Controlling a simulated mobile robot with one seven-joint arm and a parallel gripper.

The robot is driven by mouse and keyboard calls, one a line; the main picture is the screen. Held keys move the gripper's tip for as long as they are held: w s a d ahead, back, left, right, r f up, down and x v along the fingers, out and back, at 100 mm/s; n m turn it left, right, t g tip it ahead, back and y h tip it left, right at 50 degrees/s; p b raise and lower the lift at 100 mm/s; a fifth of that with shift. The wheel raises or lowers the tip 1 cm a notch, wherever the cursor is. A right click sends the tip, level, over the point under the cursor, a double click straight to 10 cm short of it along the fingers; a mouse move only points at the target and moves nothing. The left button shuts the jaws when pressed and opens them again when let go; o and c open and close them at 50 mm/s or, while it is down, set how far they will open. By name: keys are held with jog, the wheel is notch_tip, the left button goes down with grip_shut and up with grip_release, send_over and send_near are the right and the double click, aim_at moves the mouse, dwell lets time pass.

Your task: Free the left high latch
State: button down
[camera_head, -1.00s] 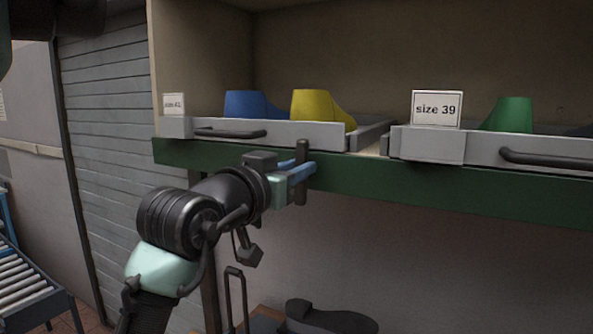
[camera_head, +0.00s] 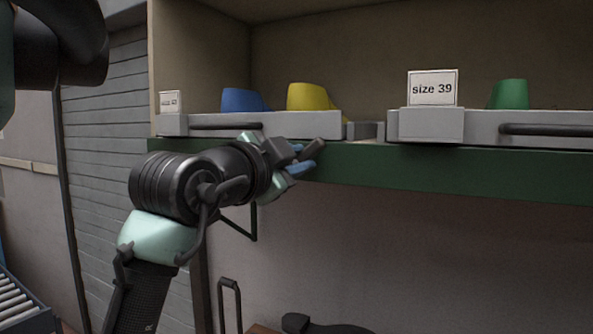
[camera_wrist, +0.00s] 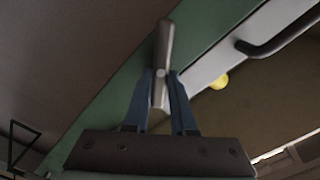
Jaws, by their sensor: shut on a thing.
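The left high latch (camera_head: 315,150) is a dark bar on the green front beam (camera_head: 430,172) below the left drawer. It lies slanted, its visible end pointing up to the right in the head view. My gripper (camera_head: 303,160) has its blue fingers shut on it. In the wrist view the latch (camera_wrist: 165,45) stands between the two blue fingertips (camera_wrist: 161,92), its far end reaching past them. The fingers and wrist hide part of the latch in the head view.
The left drawer (camera_head: 290,124) holds a blue last (camera_head: 243,100) and a yellow last (camera_head: 308,97). The right drawer (camera_head: 480,125) has a "size 39" card (camera_head: 433,88) and a green last (camera_head: 509,94). A grey slatted wall (camera_head: 105,130) is left.

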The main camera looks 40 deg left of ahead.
jog(key=shift+d+f+m+b, duration=0.15)
jog(key=shift+m+b, duration=0.55)
jog(key=shift+m, duration=1.2)
jog(key=shift+a+f+m+b, duration=0.15)
jog(key=shift+m+b, duration=0.55)
jog(key=shift+m, duration=1.2)
jog(key=shift+d+m, duration=0.1)
jog(key=shift+m, duration=0.2)
jog(key=c, duration=0.7)
grip_release()
jog(key=shift+c, duration=0.2)
jog(key=shift+d+f, duration=0.1)
